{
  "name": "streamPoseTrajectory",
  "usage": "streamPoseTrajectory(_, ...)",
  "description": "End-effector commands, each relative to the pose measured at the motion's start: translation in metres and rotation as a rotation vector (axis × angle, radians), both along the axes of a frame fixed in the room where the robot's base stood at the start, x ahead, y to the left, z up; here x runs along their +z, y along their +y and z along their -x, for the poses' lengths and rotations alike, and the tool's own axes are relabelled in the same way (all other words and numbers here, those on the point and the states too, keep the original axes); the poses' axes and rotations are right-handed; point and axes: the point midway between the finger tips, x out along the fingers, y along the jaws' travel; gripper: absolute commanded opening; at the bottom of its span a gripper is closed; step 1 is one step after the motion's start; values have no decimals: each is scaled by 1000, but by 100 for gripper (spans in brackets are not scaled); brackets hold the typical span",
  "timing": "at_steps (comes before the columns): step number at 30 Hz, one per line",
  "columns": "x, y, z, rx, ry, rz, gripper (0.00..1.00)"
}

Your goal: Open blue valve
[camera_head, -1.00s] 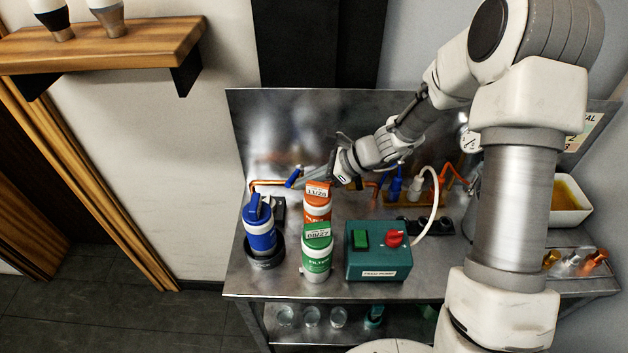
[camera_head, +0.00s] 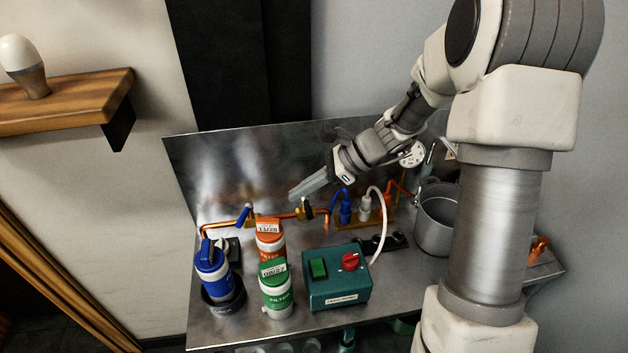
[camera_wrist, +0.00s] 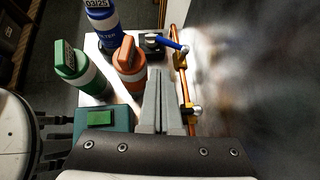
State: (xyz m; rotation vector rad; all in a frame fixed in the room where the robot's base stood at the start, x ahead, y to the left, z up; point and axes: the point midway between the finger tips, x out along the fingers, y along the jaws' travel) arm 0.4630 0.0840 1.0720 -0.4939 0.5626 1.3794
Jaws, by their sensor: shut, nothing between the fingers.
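The blue valve handle (camera_head: 243,217) sits on the copper pipe (camera_head: 222,229) along the back of the steel bench. It is tilted relative to the pipe. In the wrist view the blue handle (camera_wrist: 171,43) points away from the pipe (camera_wrist: 183,85), beyond my fingertips. My gripper (camera_head: 294,194) is shut and empty, above the pipe and to the right of the handle, apart from it. The gripper also shows in the wrist view (camera_wrist: 155,75), its fingers together. A second valve with a dark handle (camera_head: 306,205) is on the pipe further right.
Blue (camera_head: 211,268), orange (camera_head: 269,240) and green (camera_head: 275,288) filter canisters stand in front of the pipe. A teal pump box (camera_head: 337,277) with a green and a red control is to their right. A metal pot (camera_head: 437,225) stands further right. A steel backsplash (camera_head: 230,165) rises behind the pipe.

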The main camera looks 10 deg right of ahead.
Motion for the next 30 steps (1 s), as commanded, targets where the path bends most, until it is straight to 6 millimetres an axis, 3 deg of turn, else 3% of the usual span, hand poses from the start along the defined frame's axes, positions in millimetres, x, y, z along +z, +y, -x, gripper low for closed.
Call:
streamPoseTrajectory(3, 13, -16, 2, -2, -2, 1, 0)
streamPoseTrajectory(9, 23, -28, 4, -1, 0, 1, 0)
streamPoseTrajectory(23, 23, -28, 4, 17, -22, 7, 0)
streamPoseTrajectory(30, 16, -21, 6, 196, -252, 73, 0)
